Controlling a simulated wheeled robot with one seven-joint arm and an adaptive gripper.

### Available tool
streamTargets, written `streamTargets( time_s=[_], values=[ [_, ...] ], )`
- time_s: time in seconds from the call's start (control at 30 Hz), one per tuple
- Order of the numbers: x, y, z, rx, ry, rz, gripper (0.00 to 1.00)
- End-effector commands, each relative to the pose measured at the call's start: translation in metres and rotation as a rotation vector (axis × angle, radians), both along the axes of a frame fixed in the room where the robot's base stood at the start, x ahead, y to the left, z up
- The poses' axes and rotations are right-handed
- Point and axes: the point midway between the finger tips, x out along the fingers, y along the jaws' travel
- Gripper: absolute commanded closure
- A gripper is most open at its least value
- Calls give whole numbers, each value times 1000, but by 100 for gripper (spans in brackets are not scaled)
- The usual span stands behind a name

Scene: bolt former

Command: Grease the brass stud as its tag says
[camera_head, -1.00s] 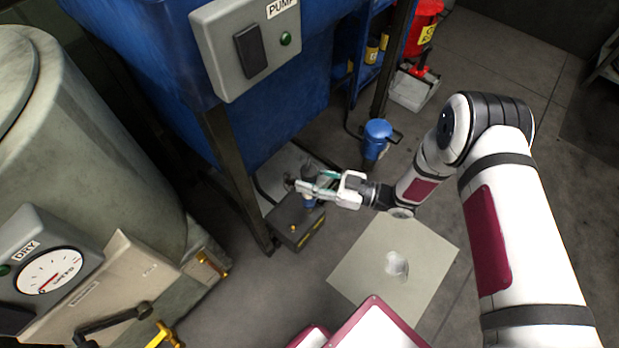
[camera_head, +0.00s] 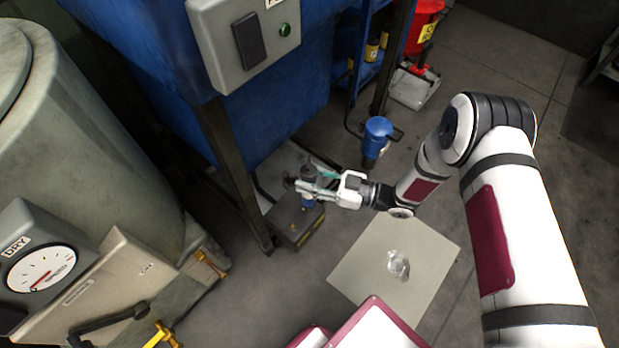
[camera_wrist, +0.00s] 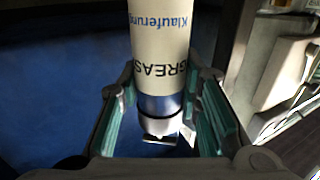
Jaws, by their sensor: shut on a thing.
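My gripper (camera_head: 318,190) is low beside the blue tank's leg, its fingers around a small grease container (camera_head: 309,172). In the wrist view, the gripper (camera_wrist: 163,100) has its green-padded fingers on both sides of this cream cylinder (camera_wrist: 160,45). It reads "GREASE" and "Klauferung" upside down and has a blue band and a metallic end. In the head view, the container is upright over or just behind a dark grey box (camera_head: 290,228) on the floor; I cannot tell whether they touch. I cannot make out the brass stud or its tag for certain.
A blue tank (camera_head: 265,120) with a pump switch box (camera_head: 250,45) stands behind on dark legs. A blue-topped can (camera_head: 378,130) stands right of the gripper. A pale mat (camera_head: 360,270) bears a clear crumpled thing (camera_head: 398,265). A grey drum (camera_head: 90,150) and dial (camera_head: 42,272) are left.

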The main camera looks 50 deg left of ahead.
Motion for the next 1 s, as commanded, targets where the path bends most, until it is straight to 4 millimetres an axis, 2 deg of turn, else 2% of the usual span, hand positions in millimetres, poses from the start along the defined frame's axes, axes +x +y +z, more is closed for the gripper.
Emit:
streamTargets(
  time_s=[0.3, 0.7, 1.0],
  values=[
    [0, 0, -1, -3, -2, 0, 100],
    [0, -1, 10, -3, -1, 0, 100],
    [0, 0, 11, -1, -1, 0, 100]
  ],
)
